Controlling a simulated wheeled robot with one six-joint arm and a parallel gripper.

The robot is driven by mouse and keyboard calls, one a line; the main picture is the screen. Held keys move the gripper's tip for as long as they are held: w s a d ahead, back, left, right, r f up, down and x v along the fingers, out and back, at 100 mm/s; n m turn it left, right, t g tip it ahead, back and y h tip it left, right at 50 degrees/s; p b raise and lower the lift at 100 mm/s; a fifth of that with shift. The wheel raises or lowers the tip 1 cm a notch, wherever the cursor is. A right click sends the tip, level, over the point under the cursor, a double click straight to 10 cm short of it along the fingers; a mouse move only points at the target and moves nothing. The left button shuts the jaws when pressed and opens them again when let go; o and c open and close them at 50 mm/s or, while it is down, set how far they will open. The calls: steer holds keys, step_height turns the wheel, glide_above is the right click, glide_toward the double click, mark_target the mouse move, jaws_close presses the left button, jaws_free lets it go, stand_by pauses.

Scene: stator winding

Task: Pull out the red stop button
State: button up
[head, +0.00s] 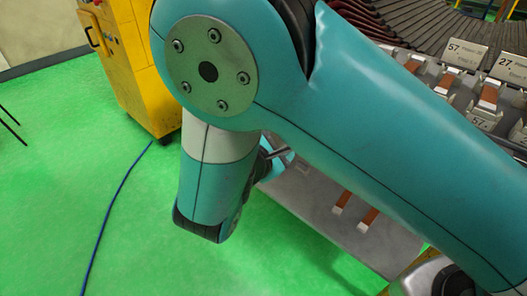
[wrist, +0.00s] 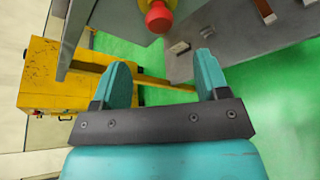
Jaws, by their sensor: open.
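The red stop button (wrist: 158,18) shows at the top middle of the wrist view, on a grey metal part, with a bit of orange-yellow around its upper end. My gripper (wrist: 162,72) is open, with its two teal fingers spread and nothing between them. In the picture the button lies above the gap between the fingertips, apart from them. The distance in depth is hard to tell. In the head view my arm covers much of the scene, and neither the button nor the gripper fingers can be made out there.
A yellow cabinet (head: 137,62) stands on the green floor at the upper left; it also shows in the wrist view (wrist: 45,75). A grey bench (head: 310,200) with copper-coloured pieces and labelled parts is at the right. A blue cable (head: 112,215) lies across open floor.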

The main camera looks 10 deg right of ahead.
steer(key=v, duration=0.6)
steer(key=shift+s+a, duration=0.15)
steer(key=shift+s, duration=0.05)
steer(key=s+d+r+m+g+y, duration=0.2)
steer(key=d+m+g+y, duration=0.2)
steer(key=d+m+g, duration=0.3)
steer(key=s+r+m+g+y, duration=0.5)
steer(key=s+r+y, duration=0.5)
steer(key=s, duration=0.5)
step_height(320, 180, up, 15)
steer(key=m+t+p, duration=0.1)
steer(key=p, duration=1.3)
steer(key=shift+s+a+h, duration=0.2)
steer(key=shift+h, duration=0.1)
